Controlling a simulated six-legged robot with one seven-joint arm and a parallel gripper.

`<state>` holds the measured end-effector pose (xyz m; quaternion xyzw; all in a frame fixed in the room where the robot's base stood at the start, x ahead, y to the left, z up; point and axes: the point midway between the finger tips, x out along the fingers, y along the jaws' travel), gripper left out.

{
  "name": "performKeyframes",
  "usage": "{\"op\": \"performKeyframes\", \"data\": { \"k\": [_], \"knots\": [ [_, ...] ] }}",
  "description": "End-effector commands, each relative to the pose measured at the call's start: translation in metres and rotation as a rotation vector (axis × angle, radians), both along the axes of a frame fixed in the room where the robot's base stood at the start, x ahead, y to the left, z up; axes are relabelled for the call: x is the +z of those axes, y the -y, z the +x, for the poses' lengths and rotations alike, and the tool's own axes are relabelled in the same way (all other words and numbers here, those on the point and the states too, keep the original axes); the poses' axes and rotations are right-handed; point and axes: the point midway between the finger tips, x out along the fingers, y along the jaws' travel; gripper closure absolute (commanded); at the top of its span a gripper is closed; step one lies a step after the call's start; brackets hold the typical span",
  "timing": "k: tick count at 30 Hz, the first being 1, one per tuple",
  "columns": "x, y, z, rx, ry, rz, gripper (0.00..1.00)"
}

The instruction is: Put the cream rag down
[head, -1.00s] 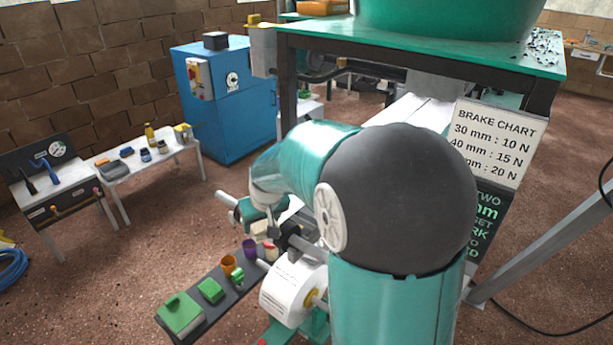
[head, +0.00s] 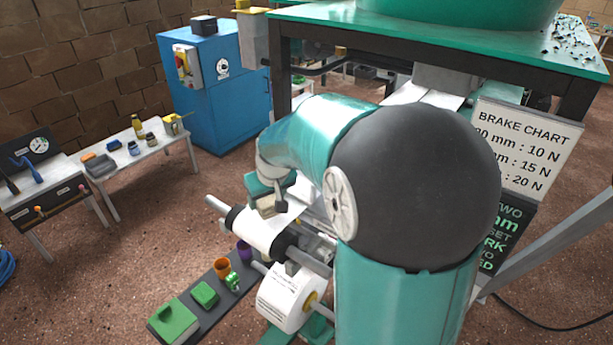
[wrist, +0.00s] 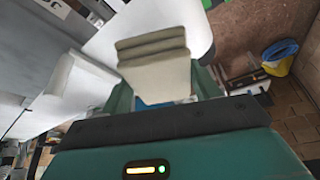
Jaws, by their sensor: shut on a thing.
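The cream rag (wrist: 155,68) shows in the wrist view as a folded, block-like piece between the fingers of my gripper (wrist: 163,95). My gripper is shut on it. In the head view my gripper (head: 268,190) is over the machine's upper roller, and a small part of the cream rag (head: 268,207) shows below it. Whether the rag touches the white paper under it, I cannot tell. My arm hides part of the machine.
A white paper roll (head: 290,297) is below the upper roller (head: 262,235). A dark narrow shelf (head: 212,315) holds green blocks (head: 174,320), an orange cup (head: 222,267) and a purple cup (head: 244,251). A white side table (head: 150,150) and blue cabinet (head: 215,95) stand behind.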

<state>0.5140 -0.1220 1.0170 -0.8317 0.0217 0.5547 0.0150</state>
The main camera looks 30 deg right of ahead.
Motion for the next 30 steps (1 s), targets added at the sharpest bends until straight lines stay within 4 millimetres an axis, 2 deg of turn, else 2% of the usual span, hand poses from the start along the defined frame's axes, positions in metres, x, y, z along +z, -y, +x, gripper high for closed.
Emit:
{"op": "performKeyframes", "data": {
  "k": [15,18,26,30],
  "knots": [
    [-0.001,0.119,0.04,-0.006,0.0,0.002,0.57],
    [-0.001,0.137,0.047,-0.004,0.0,0.002,0.57],
    [-0.001,0.16,0.057,-0.003,-0.001,0.001,0.57],
    [-0.024,0.159,0.056,-0.001,-0.004,0.003,0.57]
  ]
}}
